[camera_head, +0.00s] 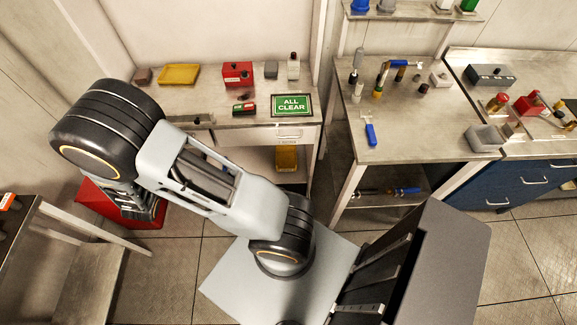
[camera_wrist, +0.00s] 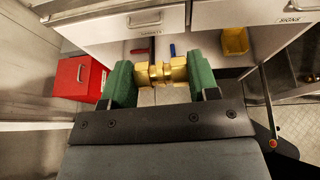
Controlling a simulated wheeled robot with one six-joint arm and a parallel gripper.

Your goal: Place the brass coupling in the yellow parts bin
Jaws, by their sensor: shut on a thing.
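The brass coupling (camera_wrist: 162,73) is between the green-padded fingers of my gripper (camera_wrist: 160,80) in the wrist view, held across the gap and touching both pads. My gripper is shut on it. In the head view my wrist hides the fingertips and the coupling. A yellow bin (camera_head: 286,159) stands on the lower shelf under the left bench; it also shows in the wrist view (camera_wrist: 235,41), beyond and right of the gripper. A shallow yellow tray (camera_head: 179,74) lies on that bench's top. I cannot tell from its look which is the parts bin.
A red box (camera_wrist: 80,77) is on the floor left of my gripper. Drawers (camera_wrist: 140,22) overhang the lower shelf. A red-handled and a blue-handled tool (camera_wrist: 172,50) lie there. A metal table (camera_head: 95,265) stands at left, a second bench (camera_head: 400,130) at right.

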